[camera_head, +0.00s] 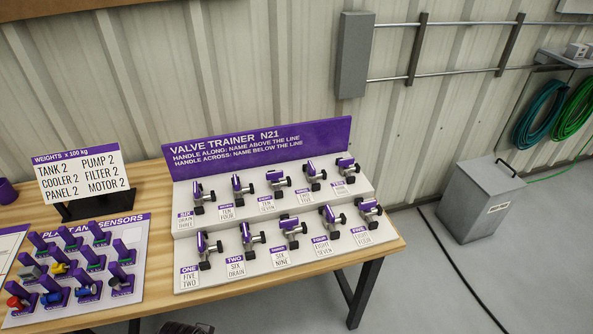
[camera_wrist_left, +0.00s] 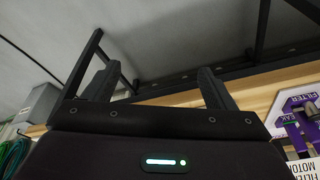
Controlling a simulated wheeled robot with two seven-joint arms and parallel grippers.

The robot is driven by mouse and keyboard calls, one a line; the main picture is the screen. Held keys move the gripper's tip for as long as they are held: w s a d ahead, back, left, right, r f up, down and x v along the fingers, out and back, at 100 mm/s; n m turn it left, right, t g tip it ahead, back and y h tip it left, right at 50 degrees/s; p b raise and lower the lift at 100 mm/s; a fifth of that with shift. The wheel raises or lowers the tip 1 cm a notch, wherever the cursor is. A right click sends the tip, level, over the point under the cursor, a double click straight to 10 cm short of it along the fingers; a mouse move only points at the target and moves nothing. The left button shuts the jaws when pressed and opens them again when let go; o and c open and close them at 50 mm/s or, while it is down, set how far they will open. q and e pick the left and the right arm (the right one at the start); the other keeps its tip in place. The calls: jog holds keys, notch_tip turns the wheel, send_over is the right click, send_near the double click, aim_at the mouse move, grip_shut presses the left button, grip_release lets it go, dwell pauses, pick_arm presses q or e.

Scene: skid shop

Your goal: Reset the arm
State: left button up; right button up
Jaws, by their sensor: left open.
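My left gripper (camera_wrist_left: 158,82) is in the left wrist view, with its two dark fingers wide apart and nothing between them. Grey floor and the dark table frame show beyond the fingers, and the wooden table edge (camera_wrist_left: 262,88) lies behind the right finger. In the head view only a small dark shape shows at the bottom edge, below the table front; I cannot tell which part it is. My right gripper is in neither view.
The wooden table (camera_head: 150,180) carries a valve trainer (camera_head: 262,148) with two rows of purple-handled valves, a sensor board (camera_head: 135,228) and a weights sign (camera_head: 82,172). A grey metal box (camera_head: 482,205) stands on the floor at right. Floor between table and box is clear except a black cable.

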pick_arm(q)
notch_tip(320, 180, down, 16)
jog(key=s+b, duration=0.2)
jog(key=s, duration=0.1)
jog(key=s+a+f+g+b, duration=0.1)
jog(key=s+a+f, duration=0.1)
jog(key=s+f, duration=0.8)
jog(key=s+a+f+g+b, duration=0.1)
jog(key=s+a+f+b, duration=0.1)
jog(key=s+f, duration=0.8)
notch_tip(320, 180, down, 5)
jog(key=shift+s+f+b, duration=0.2)
jog(key=shift+b, duration=0.1)
